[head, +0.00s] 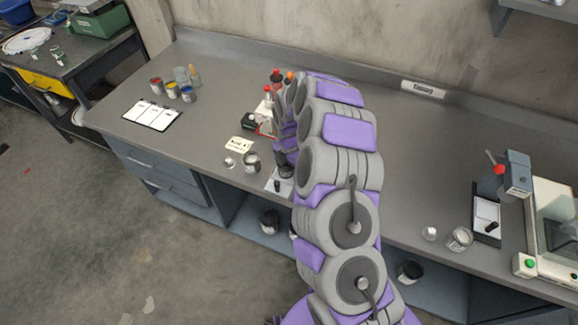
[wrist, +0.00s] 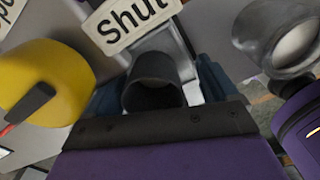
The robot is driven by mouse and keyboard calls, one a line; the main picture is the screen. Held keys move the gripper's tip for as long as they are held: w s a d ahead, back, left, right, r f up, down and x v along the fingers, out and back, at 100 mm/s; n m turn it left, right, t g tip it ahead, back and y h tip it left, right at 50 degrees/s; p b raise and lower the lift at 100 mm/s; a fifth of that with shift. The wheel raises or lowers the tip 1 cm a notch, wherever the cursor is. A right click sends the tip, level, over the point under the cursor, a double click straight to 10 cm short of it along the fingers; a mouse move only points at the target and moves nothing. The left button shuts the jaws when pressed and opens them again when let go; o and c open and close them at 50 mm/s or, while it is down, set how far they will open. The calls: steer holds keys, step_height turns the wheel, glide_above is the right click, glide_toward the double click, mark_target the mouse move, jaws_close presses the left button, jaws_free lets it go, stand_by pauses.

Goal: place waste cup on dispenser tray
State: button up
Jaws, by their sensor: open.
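In the wrist view a dark, hollow cup-like piece (wrist: 155,75), which I take for the waste cup, stands between the two blue fingers of my gripper (wrist: 158,98). The fingers are apart; I cannot tell whether either touches it. A pale surface with a grey edge (wrist: 186,62), perhaps the dispenser tray, shows behind it. In the head view my arm reaches to a small pale tray (head: 273,187) with a dark piece on it; my gripper is mostly hidden by the arm there. The red-capped dispenser (head: 266,112) stands behind, partly covered.
A metal cup (wrist: 280,38) is close on the right in the wrist view, a yellow object (wrist: 50,75) on the left, and a "Shut" label (wrist: 130,20) at the top. A second dispenser (head: 517,175) stands at the bench's right. The bench (head: 420,150) between is clear.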

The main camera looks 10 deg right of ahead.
steer(key=shift+a+r, duration=0.1)
steer(key=shift+a, duration=0.7)
steer(key=shift+a+r, duration=0.2)
steer(key=shift+r, duration=0.1)
step_height(320, 180, up, 12)
steer(key=p, duration=0.2)
steer(key=s+a+r+m, duration=0.1)
steer(key=s+r+m, duration=0.4)
steer(key=s+r, duration=0.4)
steer(key=s+d+r+m+g, duration=0.1)
steer(key=s+r+m, duration=0.2)
steer(key=s+m, duration=0.6)
steer(key=s+r+m, duration=0.4)
steer(key=s+m, duration=0.6)
steer(key=s, duration=1.4)
steer(key=shift+d+r+g, duration=0.15)
steer(key=shift+d+g, duration=0.25)
